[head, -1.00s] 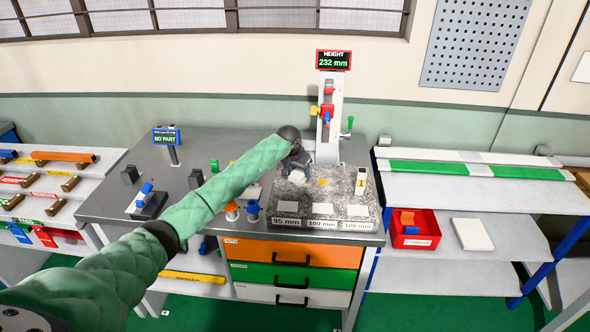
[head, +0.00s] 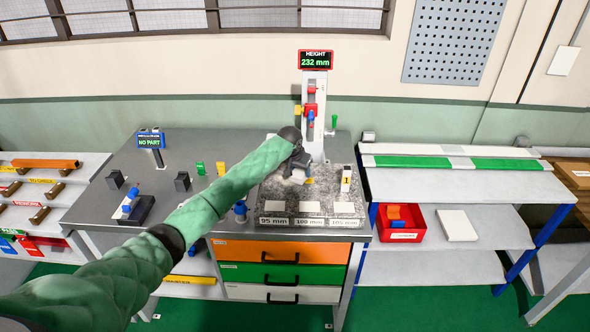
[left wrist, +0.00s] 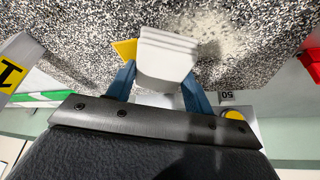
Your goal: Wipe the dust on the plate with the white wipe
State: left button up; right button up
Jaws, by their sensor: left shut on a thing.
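The speckled grey granite plate (head: 345,193) lies on the grey workbench. It fills the top of the left wrist view (left wrist: 70,25). My left gripper (head: 297,174) is above the plate's left half, its blue fingers (left wrist: 160,88) shut on the white wipe (left wrist: 166,55). The wipe looks like a folded pad and is against or just above the plate; I cannot tell which. A pale dust patch (left wrist: 207,30) shows on the plate beside the wipe. A small yellow piece (left wrist: 124,48) is partly hidden beside the wipe. My right gripper is out of view.
A height gauge (head: 313,120) reading 232 mm stands behind the plate. A yellow marker labelled 1 (head: 346,178) stands at the plate's right. Light blocks (head: 307,209) line the front edge above the size labels. A red bin (head: 400,224) is on the right shelf.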

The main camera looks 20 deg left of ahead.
pick_arm(q)
jog(key=shift+s+d+p, duration=0.2)
jog(key=shift+s+p, duration=0.15)
jog(key=shift+s, duration=0.3)
jog(key=shift+s+d+p, duration=0.15)
jog(key=shift+s+p, duration=0.2)
jog(key=shift+s, duration=0.25)
jog(key=shift+s+a, duration=0.5)
jog(key=shift+a, duration=1.2)
jog(key=shift+s+a, duration=0.45)
jog(key=shift+a, duration=1.25)
jog(key=shift+s+a, duration=0.5)
jog(key=shift+a, duration=1.2)
jog(key=shift+w+d, duration=0.5)
jog(key=shift+d, duration=1.2)
jog(key=shift+w+d, duration=0.55)
jog(key=shift+d, duration=1.2)
jog(key=shift+w+d, duration=0.5)
jog(key=shift+d, duration=1.2)
jog(key=shift+r, duration=3.05)
